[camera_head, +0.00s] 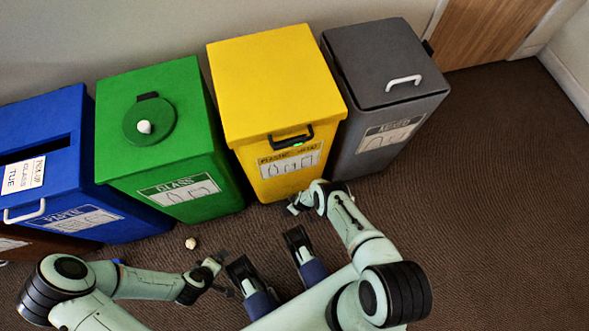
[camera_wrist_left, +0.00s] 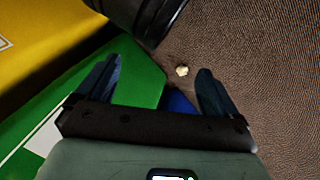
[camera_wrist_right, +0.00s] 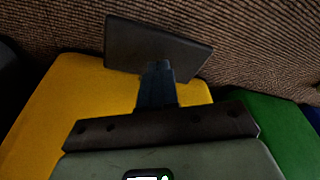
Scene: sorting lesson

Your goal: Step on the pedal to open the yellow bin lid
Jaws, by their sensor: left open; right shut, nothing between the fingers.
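The yellow bin (camera_head: 270,80) stands between the green and grey bins with its lid down. A black handle (camera_head: 290,140) is on the lid's front edge. My right gripper (camera_head: 293,208) is shut and empty, low at the front of the yellow bin. In the right wrist view, its closed fingers (camera_wrist_right: 157,70) are at a dark flat pedal plate (camera_wrist_right: 158,42) in front of the yellow bin's wall (camera_wrist_right: 60,115). I cannot tell whether they touch it. The pedal is not clear in the head view. My left gripper (camera_head: 222,262) is open and empty, low above the floor.
A green bin (camera_head: 180,100), a blue bin (camera_head: 50,135) and a grey bin (camera_head: 375,60) stand in the row. A small pale crumpled ball (camera_head: 190,243) lies on the brown carpet. The floor at the right is clear.

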